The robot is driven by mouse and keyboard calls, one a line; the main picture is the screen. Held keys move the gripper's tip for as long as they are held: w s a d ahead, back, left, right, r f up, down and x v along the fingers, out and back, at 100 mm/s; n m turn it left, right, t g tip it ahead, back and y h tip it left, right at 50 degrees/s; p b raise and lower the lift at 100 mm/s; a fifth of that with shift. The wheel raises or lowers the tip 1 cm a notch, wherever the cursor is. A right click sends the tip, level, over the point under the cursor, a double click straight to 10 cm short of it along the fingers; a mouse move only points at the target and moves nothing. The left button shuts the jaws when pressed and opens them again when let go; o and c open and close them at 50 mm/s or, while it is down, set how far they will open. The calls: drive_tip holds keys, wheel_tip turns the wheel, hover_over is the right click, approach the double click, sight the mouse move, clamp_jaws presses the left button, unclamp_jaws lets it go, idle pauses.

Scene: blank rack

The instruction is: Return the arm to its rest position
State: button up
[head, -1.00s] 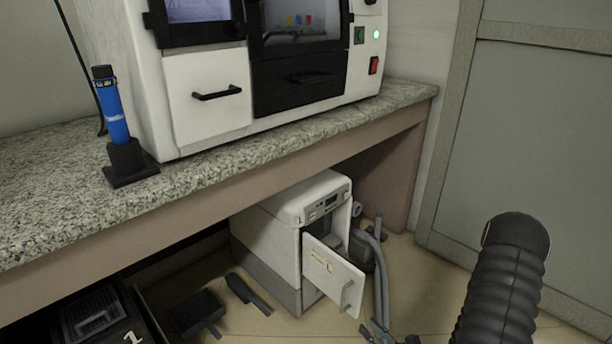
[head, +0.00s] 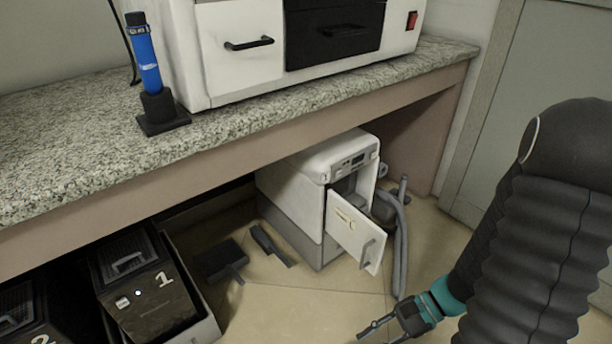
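My arm, in a black ribbed sleeve, comes in from the right in the head view. My gripper (head: 390,326) is at the lower middle right, low over the floor, below a teal band at the wrist. Its two fingers point left and look spread apart, with nothing seen between them. It is apart from the small white cabinet (head: 292,192) with an open door (head: 355,229) under the counter.
A granite counter (head: 75,150) carries a large white machine (head: 240,65) and a blue tube (head: 146,62) in a black stand. Boxes marked 1 (head: 148,290) and 2 (head: 30,325) sit lower left. Grey hoses (head: 400,240) stand beside the cabinet. Floor left of my gripper is clear.

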drive_tip(key=w+d+r+n+t+h, duration=0.1)
drive_tip(key=d+r+n+h, duration=0.25)
drive_tip(key=r+h, duration=0.2)
drive_tip(key=d+r+n+t+h, duration=0.2)
drive_tip(key=d+r+n+h, duration=0.15)
drive_tip(key=r+n, duration=0.2)
drive_tip(key=s+a+r+n+t+h+p, duration=0.1)
drive_tip(key=a+r+t, duration=0.4)
drive_tip(key=r, duration=0.9)
drive_tip(key=shift+r+n+t+h+p, duration=0.3)
drive_tip(key=shift+n+h+p, duration=0.15)
drive_tip(key=shift+n, duration=0.75)
drive_tip(key=shift+d, duration=0.15)
